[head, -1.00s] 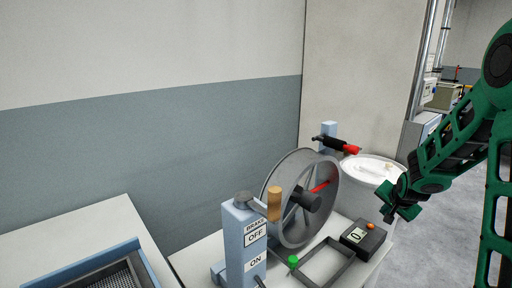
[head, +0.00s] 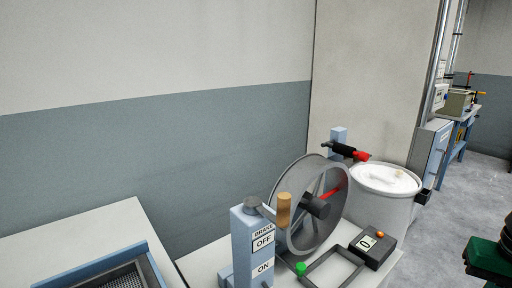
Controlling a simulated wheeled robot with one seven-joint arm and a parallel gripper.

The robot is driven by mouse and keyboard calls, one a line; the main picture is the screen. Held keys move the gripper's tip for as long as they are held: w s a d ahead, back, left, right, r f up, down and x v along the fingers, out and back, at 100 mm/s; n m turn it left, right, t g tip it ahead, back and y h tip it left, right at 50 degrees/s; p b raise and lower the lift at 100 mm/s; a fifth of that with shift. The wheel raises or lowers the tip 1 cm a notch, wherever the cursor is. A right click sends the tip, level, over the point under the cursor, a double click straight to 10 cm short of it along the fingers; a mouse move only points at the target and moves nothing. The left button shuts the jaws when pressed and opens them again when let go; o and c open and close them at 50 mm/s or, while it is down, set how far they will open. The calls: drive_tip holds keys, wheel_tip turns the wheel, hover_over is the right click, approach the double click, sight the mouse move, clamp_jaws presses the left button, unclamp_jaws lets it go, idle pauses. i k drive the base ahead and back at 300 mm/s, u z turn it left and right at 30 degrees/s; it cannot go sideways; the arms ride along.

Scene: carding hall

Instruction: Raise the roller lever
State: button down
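A lever with a black arm and red end (head: 347,151) juts to the right from a light blue post (head: 338,135) behind the grey spoked wheel (head: 295,222). It looks close to level, tilting slightly down toward its red end. No label on it is readable, so I cannot confirm it is the roller lever. A second lever with a wooden handle (head: 284,208) is on the blue brake post (head: 245,246), marked OFF above and ON below; its handle is at the OFF end. Only a dark green piece of my arm shows at the lower right; my gripper's fingers are not in view.
A white-filled drum (head: 378,205) stands right of the wheel. A black box with a display and orange button (head: 373,247), a dark frame and a green knob (head: 301,268) are on the white table. A blue-edged tray (head: 75,275) is at lower left. Grey floor (head: 445,205) is open at right.

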sight(342, 149)
drive_tip(key=u, duration=0.85)
drive_tip(key=k, duration=1.2)
drive_tip(key=z, duration=0.8)
drive_tip(key=i, duration=1)
